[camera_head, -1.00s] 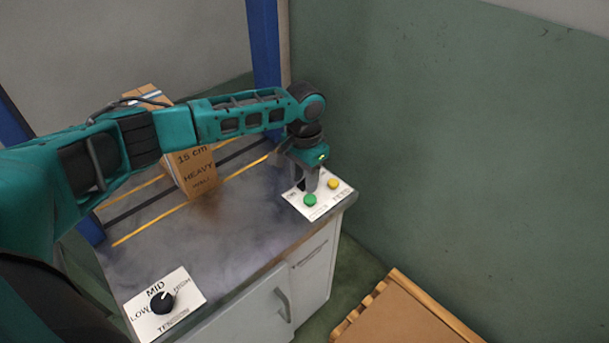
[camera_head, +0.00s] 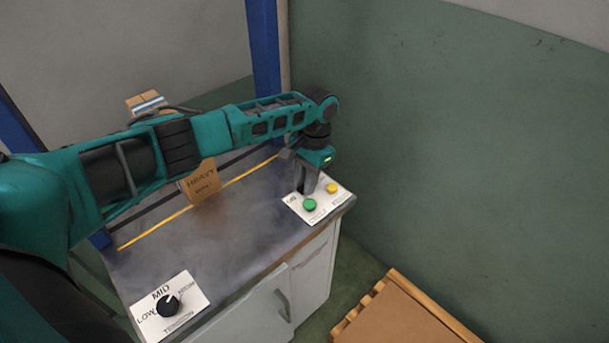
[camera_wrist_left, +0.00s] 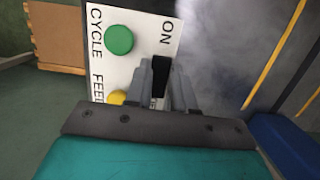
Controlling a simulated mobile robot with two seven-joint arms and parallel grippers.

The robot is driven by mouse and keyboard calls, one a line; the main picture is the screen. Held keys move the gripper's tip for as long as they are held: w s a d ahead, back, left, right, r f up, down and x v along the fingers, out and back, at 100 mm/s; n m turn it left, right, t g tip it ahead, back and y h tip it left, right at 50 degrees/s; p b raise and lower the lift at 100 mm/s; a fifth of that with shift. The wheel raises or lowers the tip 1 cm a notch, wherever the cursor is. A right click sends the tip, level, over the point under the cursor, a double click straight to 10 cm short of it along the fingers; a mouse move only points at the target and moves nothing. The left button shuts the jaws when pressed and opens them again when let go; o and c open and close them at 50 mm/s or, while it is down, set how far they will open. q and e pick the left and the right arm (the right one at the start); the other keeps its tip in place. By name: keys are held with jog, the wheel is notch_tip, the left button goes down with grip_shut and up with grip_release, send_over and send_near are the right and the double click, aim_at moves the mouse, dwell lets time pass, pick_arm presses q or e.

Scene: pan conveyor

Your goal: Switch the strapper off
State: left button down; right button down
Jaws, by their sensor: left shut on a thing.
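The strapper's control plate (camera_head: 324,208) is white and sits at the right corner of the bench top. It carries a green button (camera_head: 309,204), a yellow button (camera_head: 332,188) and a black switch. In the left wrist view the black switch (camera_wrist_left: 161,70) stands beside the word ON, between my finger ends. My left gripper (camera_head: 304,188) is shut on the switch, with its hand above the plate. It also shows in the left wrist view (camera_wrist_left: 168,84). The fingers hide part of the switch and its lettering. My right gripper is out of view.
A tension dial plate (camera_head: 188,318) with a black knob (camera_head: 167,305) lies at the bench's front left. A carton marked HEAVY (camera_head: 201,186) stands behind my left arm. A wooden pallet (camera_head: 395,318) is at the lower right. The middle of the bench (camera_head: 215,240) is clear.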

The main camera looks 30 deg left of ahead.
pick_arm(q)
jog(key=g+b, duration=0.2)
jog(key=b, duration=0.1)
jog(key=shift+w+d+f+y, duration=0.1)
jog(key=shift+w+f+y, duration=0.15)
jog(key=shift+w+y, duration=0.15)
jog(key=shift+b, duration=0.4)
jog(key=shift+r+g, duration=0.15)
jog(key=shift+g, duration=0.25)
jog(key=shift+r+b, duration=0.1)
jog(key=shift+b, duration=0.2)
jog(key=c, duration=1)
grip_release()
jog(key=shift+o, duration=0.2)
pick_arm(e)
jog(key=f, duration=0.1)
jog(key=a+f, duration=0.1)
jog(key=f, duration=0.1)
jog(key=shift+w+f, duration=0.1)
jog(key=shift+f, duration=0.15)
